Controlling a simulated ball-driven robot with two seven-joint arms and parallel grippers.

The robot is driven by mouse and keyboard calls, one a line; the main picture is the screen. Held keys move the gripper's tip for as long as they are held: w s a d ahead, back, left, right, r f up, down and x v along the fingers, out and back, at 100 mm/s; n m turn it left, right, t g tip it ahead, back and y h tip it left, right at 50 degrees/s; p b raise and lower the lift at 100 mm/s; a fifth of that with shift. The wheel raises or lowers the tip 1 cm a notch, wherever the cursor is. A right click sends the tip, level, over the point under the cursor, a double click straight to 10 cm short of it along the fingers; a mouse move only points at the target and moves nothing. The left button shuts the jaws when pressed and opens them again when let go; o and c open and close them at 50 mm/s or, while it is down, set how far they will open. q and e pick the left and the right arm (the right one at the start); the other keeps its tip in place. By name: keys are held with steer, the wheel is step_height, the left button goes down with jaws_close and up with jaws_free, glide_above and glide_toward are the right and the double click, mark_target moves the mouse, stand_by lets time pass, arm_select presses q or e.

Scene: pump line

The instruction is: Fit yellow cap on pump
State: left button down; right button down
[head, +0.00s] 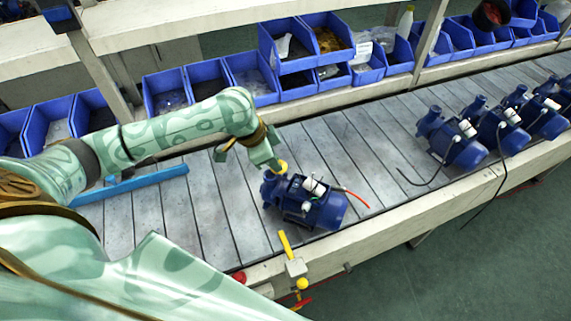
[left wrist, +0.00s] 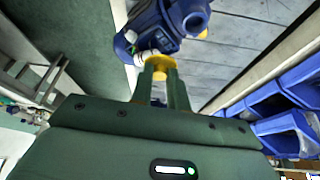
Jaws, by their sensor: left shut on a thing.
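A blue pump (head: 318,204) with a white part on top and a red cable stands on the grey slatted conveyor. My left gripper (head: 277,165) is shut on the yellow cap (head: 282,167) just above the pump's left end. In the left wrist view the yellow cap (left wrist: 160,64) sits between the two green fingers (left wrist: 160,85), close to the blue pump (left wrist: 160,28). Whether the cap touches the pump I cannot tell. A second yellow spot (left wrist: 203,34) shows beside the pump's port. My right gripper is not in view.
Several more blue pumps (head: 455,140) stand farther right on the conveyor, with black cables. A blue bar (head: 130,185) lies at left. Blue bins (head: 250,75) line the back. A yellow-handled fitting (head: 290,250) stands at the front edge.

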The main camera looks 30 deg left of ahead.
arm_select(q)
steer(key=w+a+f+b, duration=0.1)
steer(key=f+b, duration=0.1)
steer(key=w+a+f+m+b, duration=0.1)
steer(key=a+f+b, duration=0.1)
steer(key=f, duration=0.1)
steer(key=w+a+f+m+b, duration=0.1)
steer(key=f+b, duration=0.1)
steer(key=shift+a+f+g+b, duration=0.15)
steer(key=shift+a+g+b, duration=0.15)
steer(key=shift+b, duration=0.1)
steer(key=shift+f, duration=0.5)
steer(key=shift+p, duration=0.45)
steer(key=shift+p, duration=0.3)
steer(key=shift+f, duration=0.45)
stand_by(0.9)
steer(key=c, duration=1.3)
jaws_free()
